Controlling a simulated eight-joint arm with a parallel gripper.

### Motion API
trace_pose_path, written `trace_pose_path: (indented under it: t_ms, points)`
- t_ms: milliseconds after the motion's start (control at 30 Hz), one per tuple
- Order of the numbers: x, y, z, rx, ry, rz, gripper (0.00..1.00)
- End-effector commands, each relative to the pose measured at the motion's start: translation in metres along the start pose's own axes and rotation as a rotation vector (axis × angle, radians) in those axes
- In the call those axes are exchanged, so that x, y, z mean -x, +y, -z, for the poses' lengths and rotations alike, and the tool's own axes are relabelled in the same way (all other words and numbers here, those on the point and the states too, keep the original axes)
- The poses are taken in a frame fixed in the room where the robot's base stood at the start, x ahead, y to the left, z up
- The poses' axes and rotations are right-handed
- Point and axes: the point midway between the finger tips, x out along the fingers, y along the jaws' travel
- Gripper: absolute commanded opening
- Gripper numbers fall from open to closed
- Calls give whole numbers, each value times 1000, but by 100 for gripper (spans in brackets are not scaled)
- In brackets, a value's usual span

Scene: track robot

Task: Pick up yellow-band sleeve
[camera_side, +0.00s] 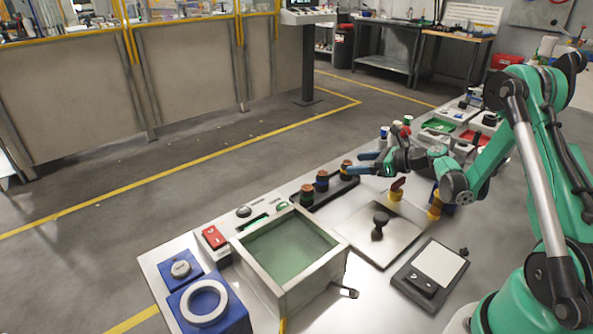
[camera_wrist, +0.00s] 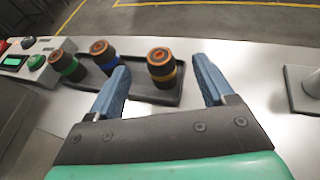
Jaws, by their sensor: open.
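The yellow-band sleeve (camera_wrist: 161,70) is a dark upright cylinder with an orange-brown top. It stands at the right end of a black tray (camera_wrist: 150,92) in the wrist view, and at the tray's far end in the side view (camera_side: 346,170). My gripper (camera_wrist: 160,66) is open and empty, with one blue finger to each side of this sleeve in the picture. In the side view my gripper (camera_side: 358,163) is close to the sleeve; I cannot tell whether they touch. A blue-band sleeve (camera_wrist: 104,58) and a green-band sleeve (camera_wrist: 67,65) stand further left on the tray.
A dark-knobbed plate (camera_side: 380,225) and a green-floored open box (camera_side: 345,250) are on the bench near the tray. A grey post on a base (camera_wrist: 302,90) stands right of my gripper. A green button (camera_wrist: 36,61) is at left.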

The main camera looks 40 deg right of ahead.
Motion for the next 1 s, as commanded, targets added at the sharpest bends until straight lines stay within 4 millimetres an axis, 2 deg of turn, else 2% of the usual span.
trace_pose_path:
  t_ms: [167,467,733,767,1000]
  points:
    - [-13,0,0,2,0,-1,75]
    - [-55,0,0,1,0,-1,75]
    - [-59,0,-1,1,0,1,75]
    - [-59,0,-1,1,0,1,69]
    - [-59,0,-1,1,0,1,1]
